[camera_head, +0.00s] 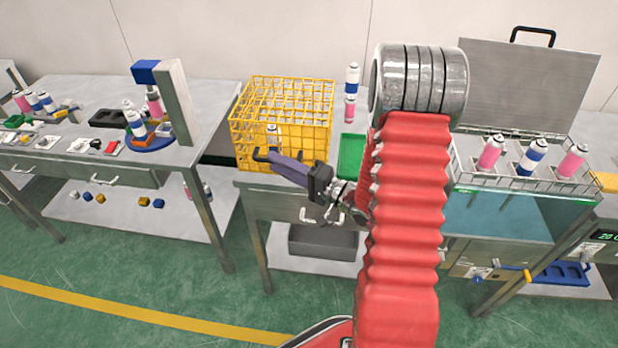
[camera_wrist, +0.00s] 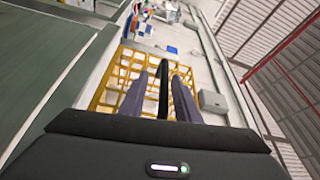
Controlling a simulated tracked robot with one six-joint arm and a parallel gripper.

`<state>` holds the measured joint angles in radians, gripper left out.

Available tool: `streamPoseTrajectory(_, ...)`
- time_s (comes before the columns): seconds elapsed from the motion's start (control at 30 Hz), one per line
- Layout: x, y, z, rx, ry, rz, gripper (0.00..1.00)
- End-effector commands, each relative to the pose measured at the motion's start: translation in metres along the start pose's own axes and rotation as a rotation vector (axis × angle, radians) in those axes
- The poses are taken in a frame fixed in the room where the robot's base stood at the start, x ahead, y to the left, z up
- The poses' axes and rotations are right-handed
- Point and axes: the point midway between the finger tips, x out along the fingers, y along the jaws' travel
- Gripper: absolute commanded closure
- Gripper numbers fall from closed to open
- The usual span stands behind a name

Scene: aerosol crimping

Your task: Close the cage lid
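The yellow wire cage (camera_head: 318,110) stands on the middle bench in the head view. Yellow bars span its top, but I cannot tell the lid apart from the frame or whether it is fully down. A can (camera_head: 273,134) shows through the bars. My gripper (camera_head: 264,157) is at the cage's lower front side, its fingers pointing left. In the wrist view, the cage (camera_wrist: 104,94) lies beyond my gripper (camera_wrist: 169,80). The two fingers are apart. A dark upright bar (camera_wrist: 164,92) shows between them; I cannot tell if they touch it.
Further right is a bath with a wire rack of cans and a raised metal lid (camera_head: 530,85). A bench with a press (camera_head: 172,100) stands left. Green floor is clear in front.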

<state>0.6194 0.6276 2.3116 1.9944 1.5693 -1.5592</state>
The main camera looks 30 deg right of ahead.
Motion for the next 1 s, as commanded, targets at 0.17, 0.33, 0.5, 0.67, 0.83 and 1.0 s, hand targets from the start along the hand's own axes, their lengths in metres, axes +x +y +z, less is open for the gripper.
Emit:
streamPoseTrajectory(0.17,-0.022,0.000,-0.002,0.000,0.005,0.000,0.71)
streamPoseTrajectory(0.33,-0.045,0.001,-0.001,0.001,0.005,0.002,0.71)
streamPoseTrajectory(0.5,-0.067,0.001,-0.001,0.001,0.005,0.001,0.71)
streamPoseTrajectory(0.67,-0.087,0.001,0.000,0.001,0.004,0.002,0.71)
streamPoseTrajectory(0.83,-0.108,0.002,0.000,0.002,0.003,0.003,0.71)
streamPoseTrajectory(1.0,-0.123,0.002,0.000,0.002,0.002,0.002,0.71)
